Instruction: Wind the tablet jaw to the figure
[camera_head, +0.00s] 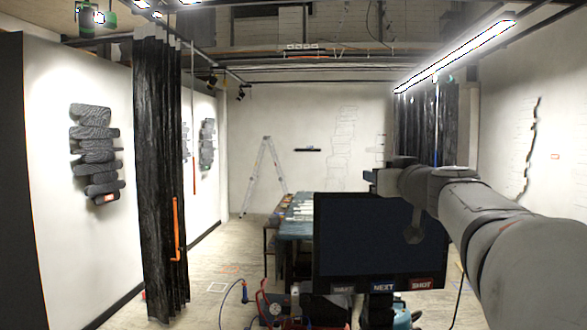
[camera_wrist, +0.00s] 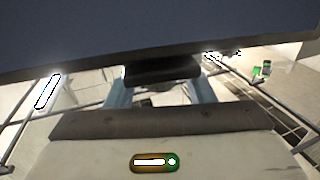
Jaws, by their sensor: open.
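A dark tablet-like screen (camera_head: 375,243) stands upright in the front of the head view, with "NEXT" and "SHOT" labels along its lower edge. In the wrist view a large dark panel (camera_wrist: 120,35) fills the top, and a black block (camera_wrist: 162,69) sits just under its edge. I cannot tell surely whether this block is the tablet jaw. My gripper (camera_wrist: 160,92) is open, its two pale blue fingers apart on either side below the block; contact is unclear. In the head view my arm comes from the right, its end above the screen. No readable figure shows.
A worktable (camera_head: 297,228) with small items stands behind the screen. A black curtain (camera_head: 158,180) hangs at left, by a wall relief of stacked dark slabs (camera_head: 95,155). Hoses and equipment lie low in front. Floor at left-centre is mostly clear.

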